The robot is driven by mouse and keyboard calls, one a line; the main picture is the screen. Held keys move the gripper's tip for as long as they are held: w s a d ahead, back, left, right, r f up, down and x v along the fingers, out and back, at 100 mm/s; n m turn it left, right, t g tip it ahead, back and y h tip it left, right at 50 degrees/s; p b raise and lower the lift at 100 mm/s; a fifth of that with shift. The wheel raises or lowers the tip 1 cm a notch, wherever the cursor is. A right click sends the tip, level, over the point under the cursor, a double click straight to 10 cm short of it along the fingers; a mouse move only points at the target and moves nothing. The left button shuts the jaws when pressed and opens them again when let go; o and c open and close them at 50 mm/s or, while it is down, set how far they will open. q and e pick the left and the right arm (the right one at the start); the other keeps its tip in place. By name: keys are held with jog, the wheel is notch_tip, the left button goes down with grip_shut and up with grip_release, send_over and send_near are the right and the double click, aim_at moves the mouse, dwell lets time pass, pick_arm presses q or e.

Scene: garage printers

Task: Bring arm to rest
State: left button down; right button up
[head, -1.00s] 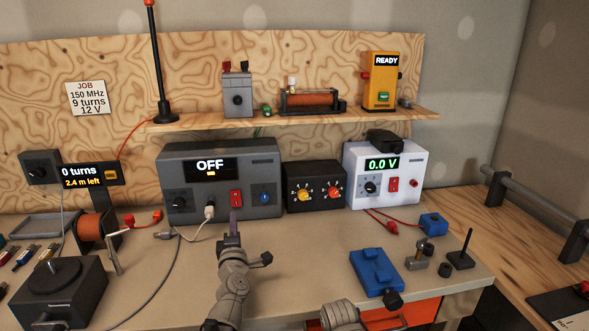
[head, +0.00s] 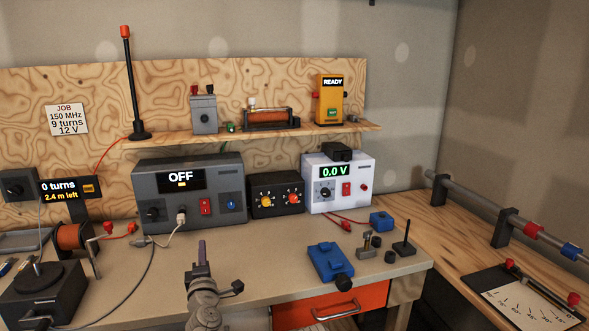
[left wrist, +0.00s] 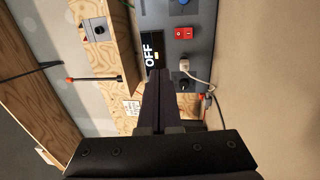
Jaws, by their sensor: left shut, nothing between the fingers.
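My left gripper (head: 202,252) stands upright above the workbench (head: 262,262), in front of the grey unit (head: 190,190) whose display reads OFF. Its fingers are together with nothing between them. In the left wrist view the closed fingers (left wrist: 157,95) point toward the grey unit's front (left wrist: 190,60), with the red switch (left wrist: 183,33) and the white plug (left wrist: 184,66) beyond them. The gripper appears apart from the unit. My right gripper does not show in the head view now.
A blue vise-like block (head: 330,262) and small metal parts lie right of my arm. A white supply (head: 338,182) reads 0.0 V. A winder with an orange spool (head: 70,236) stands at left. An orange drawer (head: 330,305) is under the bench. The bench around my gripper is clear.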

pick_arm(q)
jog(key=d+f+m+g+h+p, duration=0.1)
jog(key=d+m+h, duration=0.1)
jog(key=d+m, duration=0.1)
jog(key=d+f+m+g+h+p, duration=0.1)
jog(key=d+m+h, duration=0.2)
jog(key=d, duration=0.3)
jog(key=d+f+m+h, duration=0.1)
jog(key=d+m+h, duration=0.2)
jog(key=d+m, duration=0.1)
jog(key=shift+s+d+f+g+p, duration=0.3)
jog(key=shift+s+d+g+p, duration=0.1)
jog(key=shift+d, duration=0.2)
jog(key=s+d+f+m+g+h+p, duration=0.2)
jog(key=s+d+f+m+g+p, duration=0.2)
jog(key=s+d+f+m+g, duration=0.5)
jog(key=s+a+f+m+g+y+p, duration=0.1)
jog(key=s+a+m+g+y, duration=0.1)
jog(key=s, duration=0.6)
jog(key=s+a+f+m+g+y+p, duration=0.1)
jog(key=s+m+g+y, duration=0.3)
jog(key=s, duration=0.4)
jog(key=shift+s+a+f+g+p, duration=0.2)
jog(key=shift+a+f+g+p, duration=0.2)
jog(key=shift+a+g, duration=0.35)
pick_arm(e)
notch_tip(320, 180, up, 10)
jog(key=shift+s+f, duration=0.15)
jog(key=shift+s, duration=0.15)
